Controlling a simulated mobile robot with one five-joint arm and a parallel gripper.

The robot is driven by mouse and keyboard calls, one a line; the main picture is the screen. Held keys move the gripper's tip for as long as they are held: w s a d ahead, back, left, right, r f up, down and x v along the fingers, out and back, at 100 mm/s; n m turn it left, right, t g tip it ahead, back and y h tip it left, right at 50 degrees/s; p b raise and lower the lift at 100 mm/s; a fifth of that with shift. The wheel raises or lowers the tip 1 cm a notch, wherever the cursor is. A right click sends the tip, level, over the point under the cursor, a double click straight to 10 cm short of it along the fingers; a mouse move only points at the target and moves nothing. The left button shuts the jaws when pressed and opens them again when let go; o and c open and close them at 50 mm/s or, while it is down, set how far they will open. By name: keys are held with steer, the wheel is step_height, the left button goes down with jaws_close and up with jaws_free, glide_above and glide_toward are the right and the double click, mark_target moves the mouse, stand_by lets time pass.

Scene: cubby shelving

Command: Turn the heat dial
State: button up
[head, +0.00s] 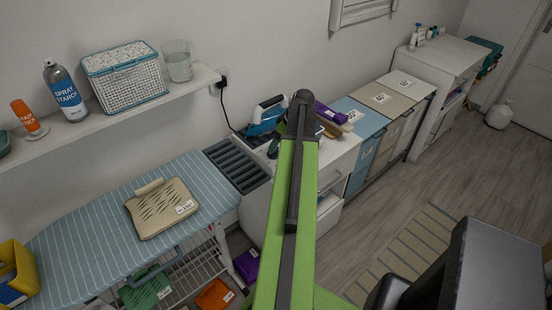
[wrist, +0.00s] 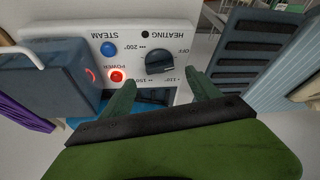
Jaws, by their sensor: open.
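The heat dial (wrist: 160,62) is a dark round knob on a white control panel (wrist: 70,36), which appears upside down in the wrist view. Marks around it read OFF, 110, 150 and 200. My gripper (wrist: 161,81) is open, its two green fingers apart on either side of the dial's near edge. I cannot tell whether either finger touches it. A red POWER button (wrist: 117,76) and a blue STEAM button (wrist: 108,49) sit to the left. In the head view the blue and white iron station (head: 266,114) stands behind my arm; its dial and my fingers are hidden there.
A dark ribbed rest (head: 236,166) adjoins the striped ironing board (head: 100,239). A purple item (head: 331,113) and a brush lie right of the iron station. A shelf (head: 105,112) with a spray can and basket hangs above the board.

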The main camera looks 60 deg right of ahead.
steer(key=b+x, duration=0.3)
steer(key=x, duration=0.2)
steer(key=shift+f, duration=0.15)
steer(key=c, duration=1.4)
steer(key=shift+o, duration=0.2)
